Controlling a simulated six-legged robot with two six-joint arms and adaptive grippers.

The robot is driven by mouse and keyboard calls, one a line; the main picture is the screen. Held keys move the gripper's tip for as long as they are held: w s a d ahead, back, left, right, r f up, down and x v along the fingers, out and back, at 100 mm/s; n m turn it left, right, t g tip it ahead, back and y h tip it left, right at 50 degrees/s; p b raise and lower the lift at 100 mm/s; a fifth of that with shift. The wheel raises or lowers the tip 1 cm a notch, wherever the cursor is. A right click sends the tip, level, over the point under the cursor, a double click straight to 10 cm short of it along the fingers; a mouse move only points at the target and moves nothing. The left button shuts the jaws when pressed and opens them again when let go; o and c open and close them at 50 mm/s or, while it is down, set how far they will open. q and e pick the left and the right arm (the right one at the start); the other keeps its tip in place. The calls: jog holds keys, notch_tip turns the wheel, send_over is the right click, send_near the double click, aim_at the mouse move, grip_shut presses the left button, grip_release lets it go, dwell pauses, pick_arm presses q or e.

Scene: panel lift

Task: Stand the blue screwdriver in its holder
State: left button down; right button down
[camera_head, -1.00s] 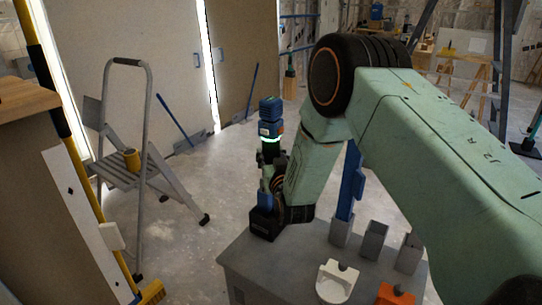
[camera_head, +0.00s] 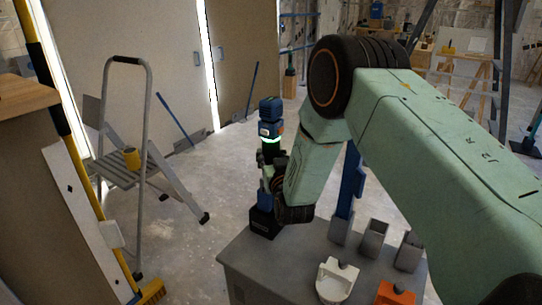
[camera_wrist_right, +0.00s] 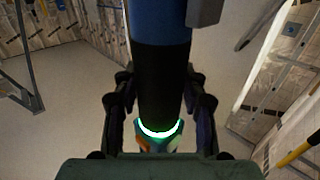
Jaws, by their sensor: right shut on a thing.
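The blue screwdriver (camera_head: 270,127), a blue and black tool with a lit green ring, is upright near the back left corner of the grey cabinet top. My right gripper (camera_wrist_right: 160,95) is shut around it; the wrist view shows the fingers on both sides of its black and blue body (camera_wrist_right: 162,75). In the head view my right arm covers part of it. A black block (camera_head: 264,224) is at its lower end; I cannot tell whether this is its holder or whether the tool is seated in it. My left gripper is not in view.
The cabinet (camera_head: 280,262) carries several grey square sockets (camera_head: 374,240); a tall blue object (camera_head: 350,185) is in one, partly behind my arm. A white cup-shaped holder (camera_head: 336,282) and an orange object (camera_head: 396,296) are nearer. A step ladder (camera_head: 140,165) stands left on open floor.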

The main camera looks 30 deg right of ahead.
jog(key=shift+w+f+b, duration=0.1)
jog(key=shift+f+b, duration=1.4)
jog(key=shift+f, duration=0.5)
dwell(0.4)
dwell(0.9)
jog(key=c, duration=0.7)
grip_release()
jog(key=shift+f, duration=0.1)
jog(key=shift+o, duration=0.2)
jog(key=shift+f, duration=0.25)
jog(key=o, duration=0.7)
jog(key=shift+r, duration=0.15)
jog(key=shift+c, duration=0.2)
jog(key=shift+p+v, duration=0.95)
jog(key=shift+v, duration=0.7)
jog(key=p+v, duration=0.3)
jog(key=v, duration=0.6)
